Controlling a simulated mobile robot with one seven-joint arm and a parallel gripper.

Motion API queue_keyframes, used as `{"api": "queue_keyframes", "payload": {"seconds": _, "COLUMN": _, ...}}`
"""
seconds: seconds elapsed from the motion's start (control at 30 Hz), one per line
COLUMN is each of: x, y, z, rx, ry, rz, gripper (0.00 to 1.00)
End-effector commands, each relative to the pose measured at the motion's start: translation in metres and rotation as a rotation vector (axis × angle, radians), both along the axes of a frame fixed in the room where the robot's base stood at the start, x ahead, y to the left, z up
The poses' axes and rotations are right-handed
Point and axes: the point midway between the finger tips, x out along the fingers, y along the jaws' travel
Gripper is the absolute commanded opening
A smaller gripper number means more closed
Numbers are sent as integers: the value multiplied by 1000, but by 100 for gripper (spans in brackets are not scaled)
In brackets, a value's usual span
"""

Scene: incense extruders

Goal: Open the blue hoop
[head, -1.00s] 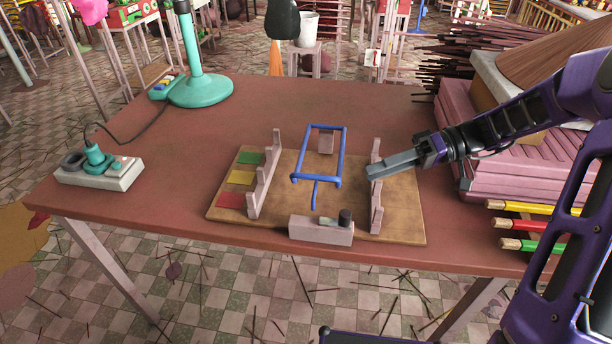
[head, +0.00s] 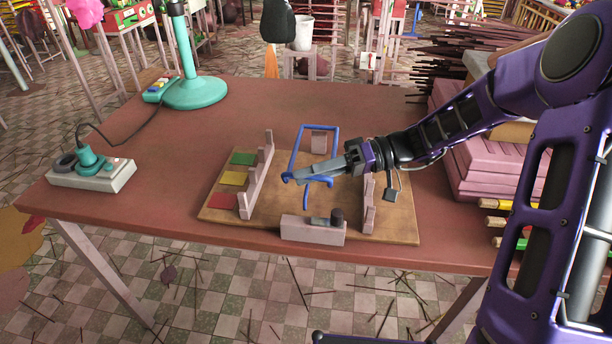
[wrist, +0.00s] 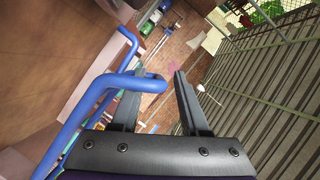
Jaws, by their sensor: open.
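The blue hoop (head: 296,150) is a rectangular rod frame over the tan board, with a short blue rod hanging below its near end. My gripper (head: 300,178) reaches in from the right at the hoop's near end, and its fingers and wrist cover part of the hoop. In the wrist view my gripper (wrist: 158,88) has its two fingers spread apart. There a bend of the blue hoop (wrist: 98,92) crosses the left finger and its end shows in the gap between the fingers. I cannot tell whether it touches either finger.
The board (head: 395,228) carries two pinkish notched uprights, one at left (head: 254,180), and a front block (head: 300,229) with a dark knob. A power strip (head: 92,174) and a teal stand (head: 195,93) are at left. Pink slabs (head: 480,170) stack at right.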

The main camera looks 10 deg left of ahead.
Motion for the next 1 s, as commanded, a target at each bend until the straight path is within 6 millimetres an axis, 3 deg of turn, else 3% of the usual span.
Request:
{"api": "queue_keyframes", "payload": {"seconds": 0.37, "x": -2, "y": 7, "z": -2, "rx": -1, "ry": 0, "rz": -1, "gripper": 45}}
{"api": "queue_keyframes", "payload": {"seconds": 0.63, "x": -2, "y": 7, "z": -2, "rx": -1, "ry": 0, "rz": -1, "gripper": 0}}
{"api": "queue_keyframes", "payload": {"seconds": 1.0, "x": -2, "y": 7, "z": -2, "rx": -1, "ry": 0, "rz": -1, "gripper": 0}}
